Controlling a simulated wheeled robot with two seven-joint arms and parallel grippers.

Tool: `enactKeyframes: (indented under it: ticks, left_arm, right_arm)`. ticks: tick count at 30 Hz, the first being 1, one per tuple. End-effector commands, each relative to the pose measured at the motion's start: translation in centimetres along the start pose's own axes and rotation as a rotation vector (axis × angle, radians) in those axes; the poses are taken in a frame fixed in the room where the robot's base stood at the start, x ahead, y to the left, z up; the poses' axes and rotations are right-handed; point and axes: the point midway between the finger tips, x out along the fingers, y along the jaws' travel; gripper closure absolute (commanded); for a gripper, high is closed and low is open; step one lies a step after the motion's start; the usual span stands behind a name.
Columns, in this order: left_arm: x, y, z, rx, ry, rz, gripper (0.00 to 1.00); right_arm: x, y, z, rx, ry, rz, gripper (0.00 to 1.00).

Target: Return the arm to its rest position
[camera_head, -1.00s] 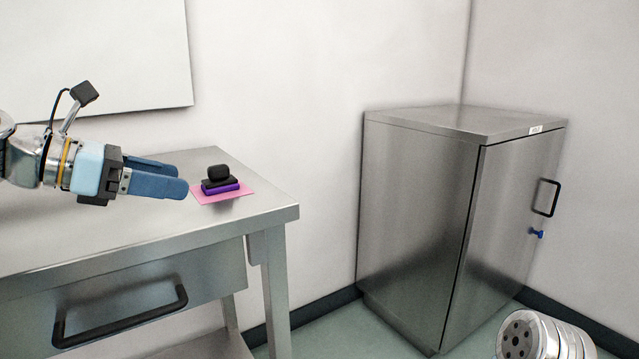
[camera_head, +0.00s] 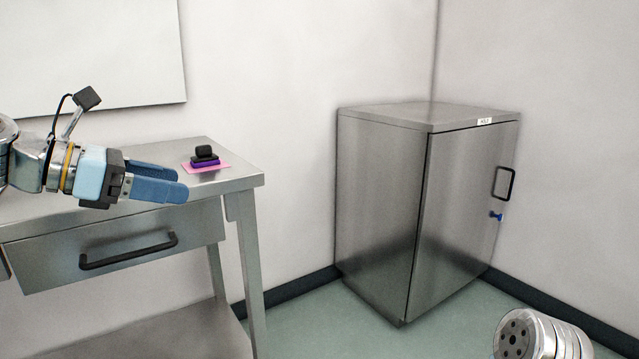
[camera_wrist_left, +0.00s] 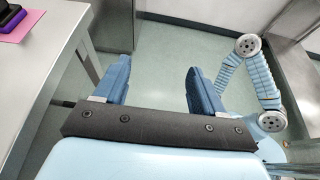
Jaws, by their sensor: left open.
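My left gripper (camera_head: 162,181) comes in from the left in the head view, level, in front of the steel table. Its blue fingers are apart with nothing between them. In the left wrist view the open fingers (camera_wrist_left: 158,85) point over bare floor beside the table edge. A small dark stack with a purple layer (camera_head: 204,157) sits on a pink mat (camera_head: 221,167) on the table, right of and beyond the gripper. In the head view my other arm shows only as a silver link at the lower right; its gripper is out of view.
The steel table (camera_head: 247,181) has a drawer with a black handle (camera_head: 130,251). A steel cabinet (camera_head: 385,210) stands at the back corner, its door (camera_head: 465,210) shut, with a black handle (camera_head: 504,183) and a small blue key-like piece (camera_head: 496,216). Floor (camera_head: 310,315) between them is clear.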

Motion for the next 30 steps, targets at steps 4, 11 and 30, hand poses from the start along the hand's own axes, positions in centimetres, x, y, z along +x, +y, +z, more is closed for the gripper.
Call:
enactKeyframes:
  ticks: [4, 11, 30]
  left_arm:
    - [1.7, 1.2, -1.6, 0.014, 0.026, 0.008, 0.30]
    - [5.2, 3.4, -5.0, 0.063, 0.086, 0.026, 0.30]
    - [24.2, 4.6, -37.9, 0.688, 0.576, -0.179, 0.30]
  right_arm:
    - [0.0, -0.1, -0.1, -0.002, 0.002, -0.001, 0.57]
    - [0.0, -0.1, -0.1, -0.002, 0.001, -0.001, 0.57]
    - [-0.2, -0.2, 0.0, -0.002, 0.000, -0.002, 0.57]
